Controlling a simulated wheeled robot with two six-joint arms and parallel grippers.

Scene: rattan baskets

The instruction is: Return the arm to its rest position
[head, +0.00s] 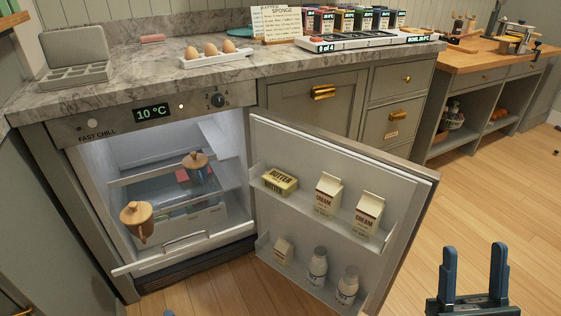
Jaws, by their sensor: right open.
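My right gripper (474,250) is at the bottom right, with its two blue fingers pointing up and spread apart. It is open and empty, over the wooden floor and to the right of the open fridge door. Only a small blue tip, which looks like part of my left gripper (167,313), shows at the bottom edge. The rest of it is out of frame, so its opening cannot be told.
The fridge door (410,205) stands open, with butter (280,181), cream cartons and bottles on its shelves. Wooden-lidded jars (137,222) sit inside the fridge. The marble counter (150,68) holds an egg tray (217,57). The floor (480,190) at right is clear.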

